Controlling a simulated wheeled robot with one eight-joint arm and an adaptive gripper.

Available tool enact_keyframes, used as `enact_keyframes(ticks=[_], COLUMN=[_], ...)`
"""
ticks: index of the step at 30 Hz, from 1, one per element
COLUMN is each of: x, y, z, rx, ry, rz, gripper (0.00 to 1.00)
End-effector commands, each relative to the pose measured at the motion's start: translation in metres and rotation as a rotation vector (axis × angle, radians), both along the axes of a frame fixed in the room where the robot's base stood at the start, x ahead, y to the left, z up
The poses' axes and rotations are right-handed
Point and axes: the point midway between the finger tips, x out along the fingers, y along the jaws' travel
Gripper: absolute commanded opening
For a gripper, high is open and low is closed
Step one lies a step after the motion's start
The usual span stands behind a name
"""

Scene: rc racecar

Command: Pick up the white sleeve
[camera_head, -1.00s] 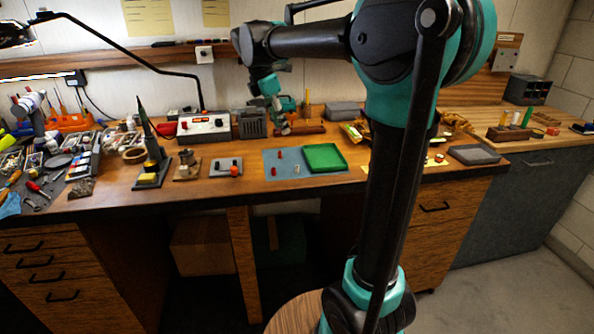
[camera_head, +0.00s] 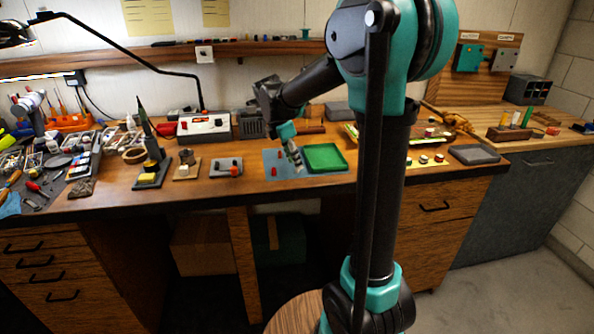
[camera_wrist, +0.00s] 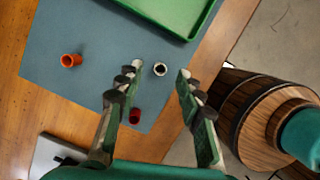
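The white sleeve (camera_wrist: 161,69) stands on the blue-grey mat (camera_wrist: 55,40). In the wrist view I see its round dark opening from above, between and beyond my fingertips. My gripper (camera_wrist: 160,72) is open and empty, its two fingers spread to either side of the sleeve and not touching it. In the head view my gripper (camera_head: 294,158) is low over the mat, left of the green tray, and hides the sleeve there. Another red one (camera_wrist: 135,116) is between the fingers, nearer my palm.
A small plate with a red knob (camera_head: 235,169) is left of the mat. The bench front edge is close.

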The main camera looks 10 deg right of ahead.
Motion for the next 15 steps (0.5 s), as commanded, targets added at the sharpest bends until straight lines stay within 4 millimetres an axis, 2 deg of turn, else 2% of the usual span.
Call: enact_keyframes(ticks=[3,6,14,15], x=[0.002,0.002,0.002,0.002], y=[-0.005,-0.007,-0.008,-0.008], z=[-0.015,-0.023,-0.024,-0.024], rx=[0.0,0.0,0.0,0.0], ry=[0.0,0.0,0.0,0.0], rz=[-0.001,-0.001,0.0,0.0], gripper=[0.37,0.37,0.37,0.32])
